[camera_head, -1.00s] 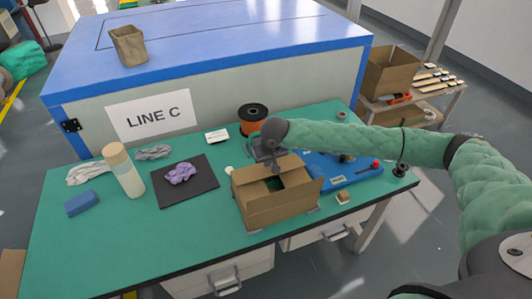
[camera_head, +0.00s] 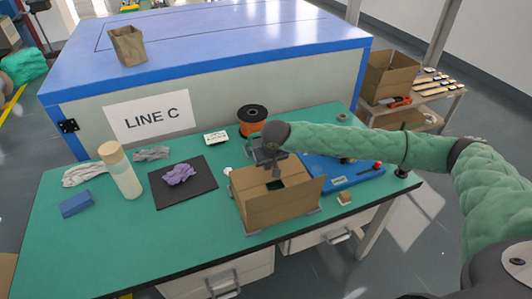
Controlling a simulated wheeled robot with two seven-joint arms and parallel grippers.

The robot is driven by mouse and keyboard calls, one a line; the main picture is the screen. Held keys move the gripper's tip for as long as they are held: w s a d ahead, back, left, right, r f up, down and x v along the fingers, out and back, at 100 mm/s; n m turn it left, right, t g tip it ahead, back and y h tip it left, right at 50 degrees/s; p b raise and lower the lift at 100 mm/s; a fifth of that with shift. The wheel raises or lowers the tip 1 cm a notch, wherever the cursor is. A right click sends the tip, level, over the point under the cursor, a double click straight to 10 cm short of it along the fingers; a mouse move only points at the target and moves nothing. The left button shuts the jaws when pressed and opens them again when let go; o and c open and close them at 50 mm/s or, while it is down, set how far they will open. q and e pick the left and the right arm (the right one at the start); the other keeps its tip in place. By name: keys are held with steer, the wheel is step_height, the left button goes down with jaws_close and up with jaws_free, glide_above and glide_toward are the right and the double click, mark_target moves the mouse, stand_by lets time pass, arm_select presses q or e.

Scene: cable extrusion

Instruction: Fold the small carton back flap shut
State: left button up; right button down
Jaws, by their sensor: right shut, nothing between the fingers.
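The small brown carton (camera_head: 268,211) stands on the green bench near its front edge. Its back flap (camera_head: 250,176) lies low over the back part of the opening, partly hidden by my right gripper. A small dark gap into the carton shows in the middle of the top. The right side flap (camera_head: 311,188) stands out at the right. My right gripper (camera_head: 275,174) is shut and empty, pointing down at the back flap; it seems to touch it, though the exact contact is hard to see. My left gripper is not in view.
An orange and black spool (camera_head: 251,120) stands behind the carton, and a blue board (camera_head: 340,172) lies to its right. A black mat (camera_head: 200,193) with a purple cloth (camera_head: 179,174) and a bottle (camera_head: 122,172) are to the left. A small block (camera_head: 344,198) lies at the right.

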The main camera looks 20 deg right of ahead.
steer(key=shift+s+f, duration=0.25)
steer(key=shift+f, duration=0.35)
steer(key=shift+s+f, duration=0.25)
steer(key=shift+f, duration=0.3)
steer(key=shift+w+r, duration=0.15)
steer(key=shift+r, duration=0.45)
step_height(320, 180, up, 9)
steer(key=p, duration=0.1)
steer(key=shift+w+r, duration=0.2)
steer(key=shift+w, duration=0.1)
